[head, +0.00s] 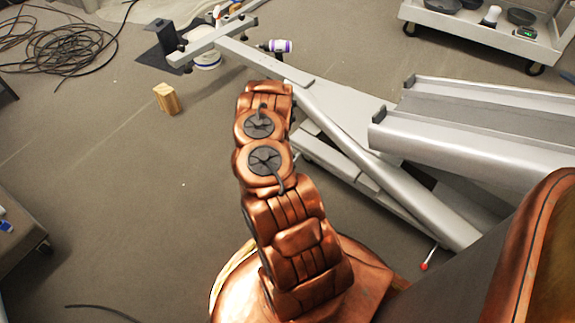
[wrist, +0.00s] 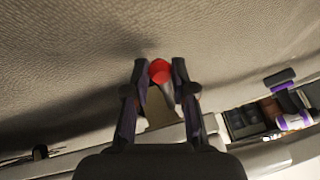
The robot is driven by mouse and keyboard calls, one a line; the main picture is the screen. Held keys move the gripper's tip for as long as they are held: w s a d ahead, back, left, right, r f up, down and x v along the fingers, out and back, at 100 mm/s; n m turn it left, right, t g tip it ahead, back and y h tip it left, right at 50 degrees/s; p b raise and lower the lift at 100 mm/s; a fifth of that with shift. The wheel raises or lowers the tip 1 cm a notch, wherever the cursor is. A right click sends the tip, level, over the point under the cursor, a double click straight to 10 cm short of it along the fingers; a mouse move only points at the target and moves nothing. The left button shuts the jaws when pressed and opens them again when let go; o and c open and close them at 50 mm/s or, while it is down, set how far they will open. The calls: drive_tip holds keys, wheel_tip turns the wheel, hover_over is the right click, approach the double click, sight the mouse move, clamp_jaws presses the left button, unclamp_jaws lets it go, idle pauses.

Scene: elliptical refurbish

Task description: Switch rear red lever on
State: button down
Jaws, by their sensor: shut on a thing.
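In the wrist view, my gripper (wrist: 160,66) has its two dark fingers on either side of a round red knob (wrist: 160,71), the end of a red lever, and is shut on it. The lever's shaft below the knob is partly hidden between the fingers. In the head view my copper arm reaches forward to the grey metal frame and hides the gripper and this lever. Another red-tipped lever (head: 425,265) sticks out low from the near end of the frame, at the lower right of the head view.
The grey frame (head: 345,125) runs across the right side. A wooden block (head: 167,99) stands on the floor to the left. Coiled cables (head: 72,50) lie at upper left; a wheeled cart (head: 470,32) stands at upper right.

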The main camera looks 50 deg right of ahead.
drive_tip(key=shift+s+f, duration=0.1)
drive_tip(key=shift+s, duration=0.05)
drive_tip(key=c, duration=1)
unclamp_jaws()
drive_tip(key=shift+o, duration=0.2)
drive_tip(key=v, duration=1.2)
